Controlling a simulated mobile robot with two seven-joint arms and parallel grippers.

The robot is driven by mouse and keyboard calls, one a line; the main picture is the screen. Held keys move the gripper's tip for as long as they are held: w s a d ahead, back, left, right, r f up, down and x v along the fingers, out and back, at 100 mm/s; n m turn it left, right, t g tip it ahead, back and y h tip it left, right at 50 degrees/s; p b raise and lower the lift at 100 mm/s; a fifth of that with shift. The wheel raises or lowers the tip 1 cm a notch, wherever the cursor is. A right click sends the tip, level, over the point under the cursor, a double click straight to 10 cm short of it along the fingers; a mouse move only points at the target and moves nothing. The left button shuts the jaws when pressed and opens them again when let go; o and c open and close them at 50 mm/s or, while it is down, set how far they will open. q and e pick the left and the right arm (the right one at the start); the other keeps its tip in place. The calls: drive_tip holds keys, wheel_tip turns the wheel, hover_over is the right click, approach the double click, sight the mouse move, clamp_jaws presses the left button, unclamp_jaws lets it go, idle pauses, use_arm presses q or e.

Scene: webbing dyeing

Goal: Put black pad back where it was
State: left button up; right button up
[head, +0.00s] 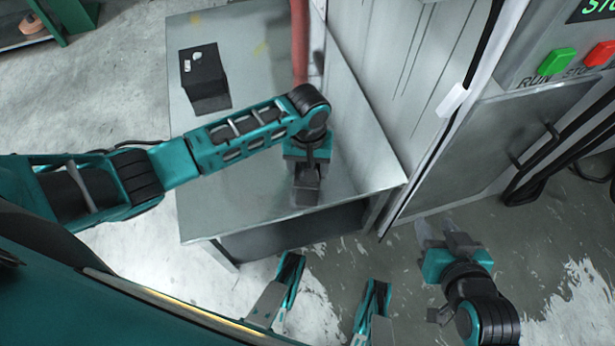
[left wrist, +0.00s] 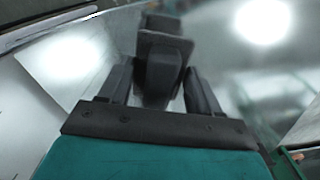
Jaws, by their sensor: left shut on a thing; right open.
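My left gripper (head: 307,168) is over the grey metal table, pointing down near its right front part. It is shut on a dark block that appears to be the black pad (head: 305,191). In the left wrist view, the dark pad (left wrist: 163,48) shows beyond the fingers, with its raised middle between them. I cannot tell whether the pad touches the table. My right gripper (head: 449,243) is open and empty, low over the floor in front of the grey cabinet.
A reddish upright post or hose (head: 299,45) stands behind my left gripper. The machine has a green RUN button (head: 556,62), red button (head: 600,54) and cabinet door (head: 490,140). The table's left front is clear.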

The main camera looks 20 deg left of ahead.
use_arm(q)
wheel_tip(320, 180, down, 4)
drive_tip(key=shift+f+b, duration=0.2)
drive_tip(key=shift+b, duration=0.85)
drive_tip(key=shift+r, duration=0.1)
drive_tip(key=o, duration=0.7)
drive_tip(key=shift+f, duration=0.2)
drive_tip(key=o, duration=0.4)
use_arm(e)
drive_tip(key=shift+w+a+f, duration=0.15)
drive_tip(key=shift+a+f, duration=0.15)
drive_tip(key=shift+a, duration=0.1)
use_arm(q)
drive_tip(key=shift+r, duration=0.1)
